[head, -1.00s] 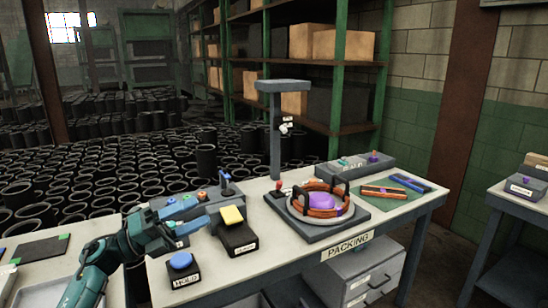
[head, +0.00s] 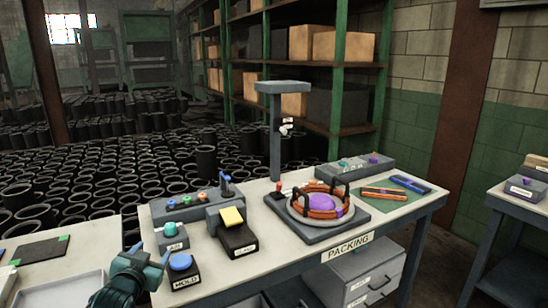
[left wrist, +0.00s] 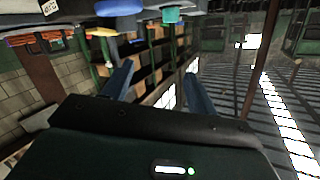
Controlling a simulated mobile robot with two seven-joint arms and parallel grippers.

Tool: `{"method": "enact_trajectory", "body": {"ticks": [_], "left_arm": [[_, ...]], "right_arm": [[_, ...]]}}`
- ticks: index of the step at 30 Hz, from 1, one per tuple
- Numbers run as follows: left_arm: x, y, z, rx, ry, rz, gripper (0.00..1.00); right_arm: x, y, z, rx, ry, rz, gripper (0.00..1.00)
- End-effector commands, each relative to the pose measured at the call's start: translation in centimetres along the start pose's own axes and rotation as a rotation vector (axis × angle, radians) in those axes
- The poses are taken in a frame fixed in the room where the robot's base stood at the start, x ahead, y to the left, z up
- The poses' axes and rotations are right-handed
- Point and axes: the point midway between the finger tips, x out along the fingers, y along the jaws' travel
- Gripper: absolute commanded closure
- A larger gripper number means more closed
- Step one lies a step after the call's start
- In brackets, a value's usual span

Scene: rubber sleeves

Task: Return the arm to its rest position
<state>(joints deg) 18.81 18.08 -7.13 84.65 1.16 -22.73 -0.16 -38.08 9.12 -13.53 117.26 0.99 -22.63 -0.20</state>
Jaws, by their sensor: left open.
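My left gripper (head: 150,262) is low at the left in the head view, in front of the packing table's (head: 300,268) left end. It is just left of the blue HOLD button (head: 180,261) and appears apart from it. In the left wrist view its two fingers (left wrist: 158,78) are spread with nothing between them. The picture there is tilted and partly blurred. My right gripper is in neither view.
The table holds a yellow-topped box (head: 232,217), a turntable (head: 318,207) with an orange ring and a grey post (head: 276,135). A pale side table (head: 85,240) stands at left. Many black sleeves (head: 60,175) cover the floor behind.

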Motion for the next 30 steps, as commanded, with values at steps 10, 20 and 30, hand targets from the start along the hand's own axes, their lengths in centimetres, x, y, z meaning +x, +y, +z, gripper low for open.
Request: {"method": "enact_trajectory", "body": {"ticks": [10, 20, 30], "left_arm": [[-14.6, 14.3, 13.0, -0.078, -0.188, 0.232, 0.42], [-29.3, 21.4, 17.1, -0.211, -0.345, 0.361, 0.42], [-31.4, 22.1, 17.2, -0.232, -0.368, 0.375, 0.42]], "right_arm": [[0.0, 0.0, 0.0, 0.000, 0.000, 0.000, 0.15], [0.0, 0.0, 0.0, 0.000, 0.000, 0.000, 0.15], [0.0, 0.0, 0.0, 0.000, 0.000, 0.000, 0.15]]}}
